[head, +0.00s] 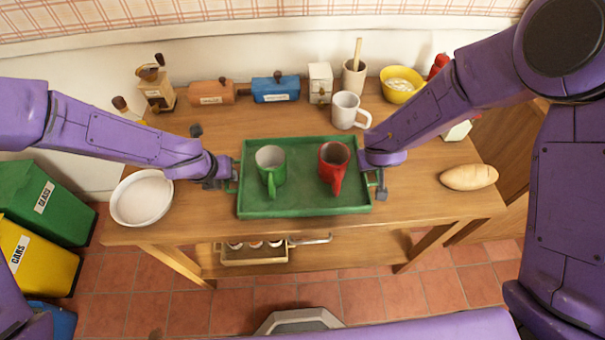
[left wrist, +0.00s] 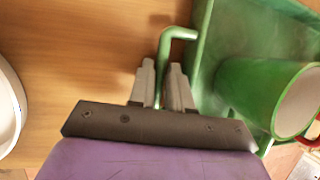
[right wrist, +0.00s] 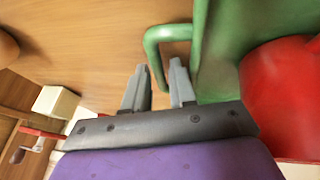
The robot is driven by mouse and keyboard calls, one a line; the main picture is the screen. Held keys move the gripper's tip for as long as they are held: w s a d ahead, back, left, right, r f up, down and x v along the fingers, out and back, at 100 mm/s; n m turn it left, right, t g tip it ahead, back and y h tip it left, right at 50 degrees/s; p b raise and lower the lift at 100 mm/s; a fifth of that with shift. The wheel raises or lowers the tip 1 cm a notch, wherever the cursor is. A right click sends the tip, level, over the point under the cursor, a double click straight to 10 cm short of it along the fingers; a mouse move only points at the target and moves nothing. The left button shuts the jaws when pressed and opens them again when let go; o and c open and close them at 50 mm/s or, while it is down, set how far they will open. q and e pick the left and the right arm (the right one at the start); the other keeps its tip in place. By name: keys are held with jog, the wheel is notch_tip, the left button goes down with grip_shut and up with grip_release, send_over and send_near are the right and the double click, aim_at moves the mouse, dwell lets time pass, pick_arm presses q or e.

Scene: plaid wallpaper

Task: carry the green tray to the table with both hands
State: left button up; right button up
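The green tray (head: 300,204) lies flat on a wooden worktop (head: 420,205), with a green mug (head: 270,165) and a red mug (head: 333,165) upright in it. My left gripper (head: 222,180) is at the tray's left handle. In the left wrist view the green handle (left wrist: 163,62) runs between the two fingers (left wrist: 162,85), which look closed on it. My right gripper (head: 378,182) is at the right handle. In the right wrist view the fingers (right wrist: 158,85) stand apart, with the green handle (right wrist: 155,58) between them and gaps showing.
A white bowl (head: 142,198) stands left of the tray and a bread loaf (head: 468,177) lies to the right. A white mug (head: 348,110), a yellow bowl (head: 401,84) and small boxes line the back. Green (head: 45,200) and yellow (head: 35,260) bins stand on the floor left.

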pick_arm(q)
jog(key=shift+c, duration=0.3)
pick_arm(e)
jog(key=shift+c, duration=0.3)
pick_arm(q)
grip_shut()
pick_arm(e)
grip_shut()
pick_arm(q)
jog(key=shift+r, duration=0.1)
dwell(0.3)
